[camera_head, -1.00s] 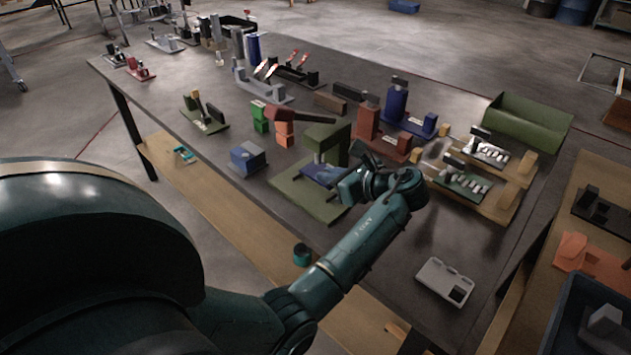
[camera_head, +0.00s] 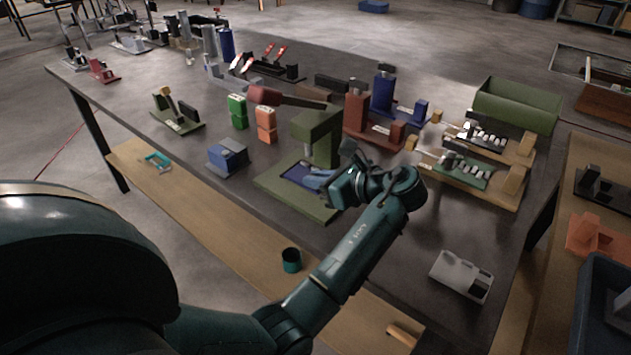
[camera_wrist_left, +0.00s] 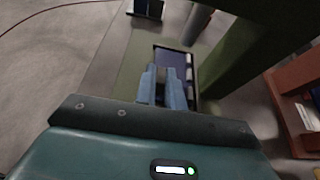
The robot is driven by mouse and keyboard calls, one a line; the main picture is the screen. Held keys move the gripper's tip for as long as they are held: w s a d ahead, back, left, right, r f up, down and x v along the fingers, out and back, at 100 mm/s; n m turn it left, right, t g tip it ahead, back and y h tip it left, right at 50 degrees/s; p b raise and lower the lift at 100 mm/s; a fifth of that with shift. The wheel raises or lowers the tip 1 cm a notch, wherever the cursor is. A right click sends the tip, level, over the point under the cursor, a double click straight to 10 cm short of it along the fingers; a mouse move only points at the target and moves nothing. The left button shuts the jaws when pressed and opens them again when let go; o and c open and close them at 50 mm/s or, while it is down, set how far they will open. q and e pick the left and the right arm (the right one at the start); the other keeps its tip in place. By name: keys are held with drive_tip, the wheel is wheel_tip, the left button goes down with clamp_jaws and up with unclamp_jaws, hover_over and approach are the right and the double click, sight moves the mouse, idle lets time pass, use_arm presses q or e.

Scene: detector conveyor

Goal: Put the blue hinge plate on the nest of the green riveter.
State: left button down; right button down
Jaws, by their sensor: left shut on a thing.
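The green riveter (camera_head: 316,135) stands on the table with its flat base (camera_head: 268,182) towards me. The dark blue hinge plate (camera_head: 298,172) is over that base, in front of the upright and below the riveter's head. My left gripper (camera_head: 318,180) reaches in from the right and is shut on the plate's near end. In the left wrist view, the light blue-grey fingers (camera_wrist_left: 163,92) are at the plate (camera_wrist_left: 186,62), next to the green upright (camera_wrist_left: 235,55). The nest is hidden under the plate. I cannot tell whether the plate touches it. My right gripper is not in view.
A blue-grey block (camera_head: 228,157) stands left of the riveter's base. Orange (camera_head: 266,123) and green (camera_head: 238,110) blocks stand behind it. A red fixture (camera_head: 358,118) is behind the riveter, and wooden-framed fixtures (camera_head: 470,190) are to the right. The front right tabletop is mostly clear.

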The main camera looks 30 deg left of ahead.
use_arm(q)
drive_tip(key=c, duration=1.5)
unclamp_jaws()
drive_tip(key=shift+d, duration=0.1)
drive_tip(key=v, duration=1.1)
drive_tip(key=shift+d+r+p, duration=0.15)
drive_tip(key=shift+d+p, duration=0.05)
drive_tip(key=shift+p, duration=0.2)
drive_tip(key=shift+d, duration=0.25)
drive_tip(key=shift+s, duration=0.1)
